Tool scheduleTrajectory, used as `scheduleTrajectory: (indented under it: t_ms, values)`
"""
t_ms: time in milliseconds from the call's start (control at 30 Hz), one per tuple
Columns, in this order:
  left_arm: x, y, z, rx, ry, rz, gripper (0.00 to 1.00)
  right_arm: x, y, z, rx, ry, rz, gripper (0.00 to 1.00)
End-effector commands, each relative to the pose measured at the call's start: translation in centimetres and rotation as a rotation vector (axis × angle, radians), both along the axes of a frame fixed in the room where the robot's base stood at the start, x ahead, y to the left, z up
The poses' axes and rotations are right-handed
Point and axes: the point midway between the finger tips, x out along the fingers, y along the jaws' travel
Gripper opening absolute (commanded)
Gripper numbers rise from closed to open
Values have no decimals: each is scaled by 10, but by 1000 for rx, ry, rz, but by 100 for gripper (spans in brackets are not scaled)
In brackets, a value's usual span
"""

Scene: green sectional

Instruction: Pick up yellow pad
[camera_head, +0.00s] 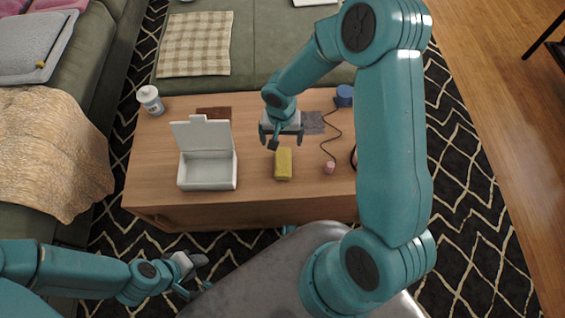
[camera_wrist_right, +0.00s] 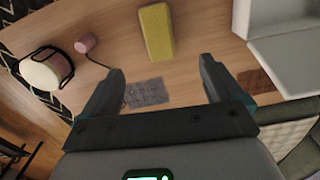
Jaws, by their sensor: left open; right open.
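The yellow pad (camera_head: 283,163) is a small block lying on the wooden coffee table, right of the white box. In the right wrist view the pad (camera_wrist_right: 156,33) lies beyond the open fingertips, near the top. My right gripper (camera_head: 282,141) is open and empty, over the table just behind the pad in the head view. It does not visibly touch the pad; its exact height is hard to tell. In the right wrist view my right gripper (camera_wrist_right: 162,78) spans a gap wider than the pad. My left gripper (camera_head: 196,274) is open and empty, low in front of the table.
A white open-lidded box (camera_head: 208,172) stands left of the pad. On the table (camera_head: 255,185) are also a white bottle (camera_head: 150,100), a blue cup (camera_head: 344,95), a pink object (camera_head: 329,167) with a cord, and brown (camera_head: 214,113) and grey (camera_head: 313,123) patches. A green sofa lies behind.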

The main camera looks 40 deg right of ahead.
Motion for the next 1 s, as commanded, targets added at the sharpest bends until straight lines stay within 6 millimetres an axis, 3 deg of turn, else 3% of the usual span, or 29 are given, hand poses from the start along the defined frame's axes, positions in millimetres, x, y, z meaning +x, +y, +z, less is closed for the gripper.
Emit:
scheduleTrajectory:
  t_ms: [200,400,633,833,1000]
  values:
    - [0,0,-13,0,0,0,43,0,0,-53,3,5,1,94]
    - [0,0,-22,0,0,0,43,2,-1,-93,1,3,2,94]
    - [0,0,-24,0,0,0,43,3,-2,-110,1,2,3,94]
    - [0,0,-30,0,0,0,43,1,-6,-143,2,3,3,94]
    - [0,0,-32,0,0,0,43,2,-6,-157,1,0,3,94]
